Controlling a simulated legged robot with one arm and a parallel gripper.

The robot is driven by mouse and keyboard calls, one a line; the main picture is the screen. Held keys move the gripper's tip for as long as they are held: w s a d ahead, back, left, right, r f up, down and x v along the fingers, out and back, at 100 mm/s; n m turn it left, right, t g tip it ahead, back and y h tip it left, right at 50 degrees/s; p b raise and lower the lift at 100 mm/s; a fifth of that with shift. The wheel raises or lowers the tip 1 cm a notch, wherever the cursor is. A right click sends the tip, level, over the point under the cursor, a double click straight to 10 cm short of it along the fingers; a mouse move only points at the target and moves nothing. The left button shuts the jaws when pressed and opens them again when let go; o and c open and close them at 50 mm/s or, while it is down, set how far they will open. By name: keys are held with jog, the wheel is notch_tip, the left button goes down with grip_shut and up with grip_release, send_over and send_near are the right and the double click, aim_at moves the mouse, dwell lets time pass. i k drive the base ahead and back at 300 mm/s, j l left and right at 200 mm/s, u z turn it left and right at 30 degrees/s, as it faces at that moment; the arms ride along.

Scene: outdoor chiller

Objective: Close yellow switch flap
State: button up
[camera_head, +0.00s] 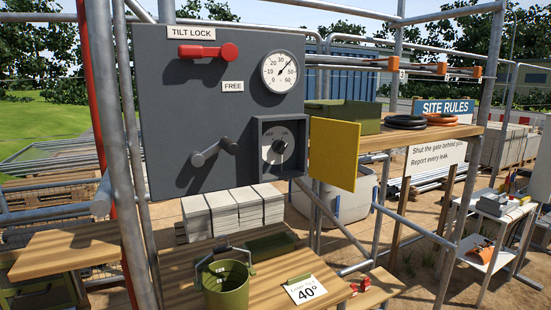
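The yellow switch flap (334,153) stands open, swung out to the right of a dark grey switch box (257,147). The box is mounted low on the right side of a grey panel (190,100). With the flap open, the box's round dial and dark knob (280,146) are uncovered, with small lettering above the knob. The flap's hinge side appears to be along the box's right edge. I cannot see my gripper in this view.
The panel also has a red lever (208,51), a gauge (280,71) and a grey handle (213,152). Scaffold poles (125,150) frame it. A wooden bench (190,290) below holds a green bucket (226,285) and a card (305,290). A shelf (425,132) lies behind the flap.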

aim_at(334, 145)
jog(key=i+l+u, duration=0.15)
jog(key=u, duration=0.3)
jog(key=i+l+u, duration=0.1)
jog(key=u, duration=0.4)
jog(key=i+l+u, duration=0.1)
jog(key=l+u, duration=0.2)
jog(key=u, duration=0.15)
jog(key=l+u, duration=0.25)
jog(key=u, duration=0.25)
